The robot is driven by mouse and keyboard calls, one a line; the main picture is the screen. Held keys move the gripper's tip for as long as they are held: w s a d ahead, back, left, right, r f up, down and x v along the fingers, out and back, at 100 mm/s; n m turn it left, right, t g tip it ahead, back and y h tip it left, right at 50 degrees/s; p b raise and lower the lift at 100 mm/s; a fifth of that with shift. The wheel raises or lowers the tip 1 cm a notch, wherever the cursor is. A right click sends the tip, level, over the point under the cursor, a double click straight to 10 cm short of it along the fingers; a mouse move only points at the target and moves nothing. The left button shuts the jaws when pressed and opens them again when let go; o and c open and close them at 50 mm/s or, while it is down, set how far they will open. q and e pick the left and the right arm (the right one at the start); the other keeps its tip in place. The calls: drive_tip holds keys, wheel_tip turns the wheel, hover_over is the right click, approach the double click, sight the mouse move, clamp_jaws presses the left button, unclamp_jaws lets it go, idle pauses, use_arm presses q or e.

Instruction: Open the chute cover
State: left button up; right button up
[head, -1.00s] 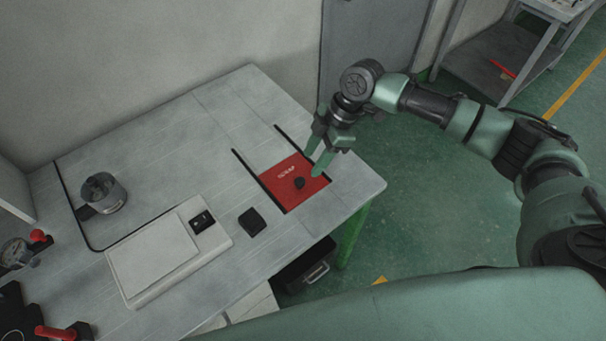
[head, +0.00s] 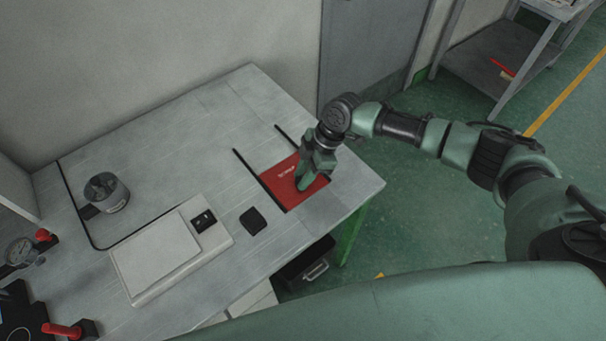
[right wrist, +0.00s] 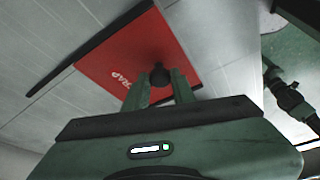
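The chute cover is a flat red plate marked SCRAP (head: 281,179), lying between two black rails on the grey table; it also shows in the right wrist view (right wrist: 115,62). Its round black knob (right wrist: 160,74) shows in the right wrist view between the fingertips. My right gripper (head: 303,184) is over the cover, and its fingers hide the knob in the head view. In the right wrist view my right gripper (right wrist: 160,82) has its fingers apart, one on each side of the knob. Whether they touch it cannot be told. My left gripper is not in view.
A white scale (head: 170,250), a small black box (head: 253,221) and a round metal pot (head: 106,193) are on the table left of the cover. A gauge (head: 18,252) stands at the far left. The rails (head: 257,178) run on past the cover toward the wall, with bare table between them.

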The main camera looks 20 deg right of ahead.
clamp_jaws()
idle(1.1)
